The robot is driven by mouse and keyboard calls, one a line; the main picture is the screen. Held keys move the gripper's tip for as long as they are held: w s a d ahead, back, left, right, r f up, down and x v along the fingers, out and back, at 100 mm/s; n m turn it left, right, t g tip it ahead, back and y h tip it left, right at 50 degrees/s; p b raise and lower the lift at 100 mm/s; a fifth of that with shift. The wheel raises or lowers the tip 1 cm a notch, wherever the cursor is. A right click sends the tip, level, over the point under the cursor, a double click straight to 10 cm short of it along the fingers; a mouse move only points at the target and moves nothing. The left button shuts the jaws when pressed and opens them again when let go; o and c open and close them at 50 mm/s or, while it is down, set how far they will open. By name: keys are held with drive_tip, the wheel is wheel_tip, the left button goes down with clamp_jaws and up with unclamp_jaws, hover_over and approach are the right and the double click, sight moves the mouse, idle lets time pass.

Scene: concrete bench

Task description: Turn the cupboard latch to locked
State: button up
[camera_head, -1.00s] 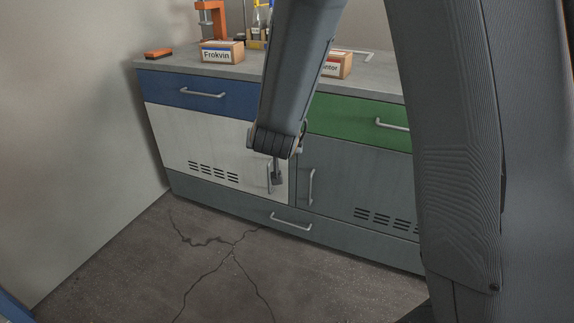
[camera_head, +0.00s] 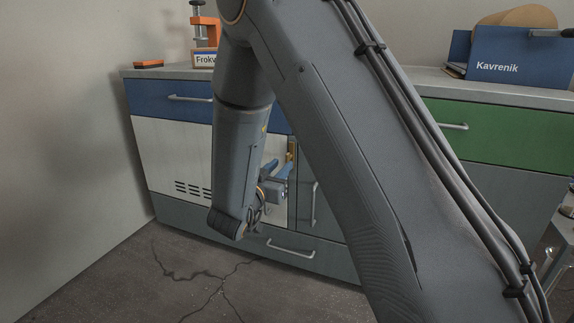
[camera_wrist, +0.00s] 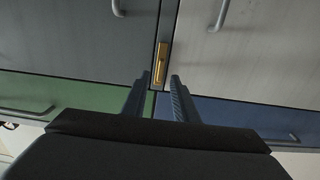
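The brass latch (camera_wrist: 160,62) sits at the seam between the white door (camera_wrist: 231,45) and the grey door (camera_wrist: 105,40), close to the drawers. Its narrow lever lies along the seam. In the head view the latch (camera_head: 291,149) shows as a small brass strip beside my gripper (camera_head: 279,169). In the wrist view my gripper (camera_wrist: 159,82) is open, with one dark finger on each side of the seam. The latch shows just beyond and between the fingertips. I cannot tell whether they touch it. The fingers hold nothing.
A blue drawer (camera_head: 165,98) and a green drawer (camera_head: 480,126) lie above the doors. Bar handles stick out nearby, including the grey door's handle (camera_head: 314,203). A wall stands at the left. A blue box marked Kavrenik (camera_head: 515,55) stands on the bench top.

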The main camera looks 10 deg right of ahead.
sight(287, 160)
drive_tip(key=b+x, duration=0.2)
drive_tip(key=x, duration=0.3)
drive_tip(key=shift+w+d+f, duration=0.1)
drive_tip(key=shift+w+d, duration=0.35)
drive_tip(key=shift+w, duration=0.15)
clamp_jaws()
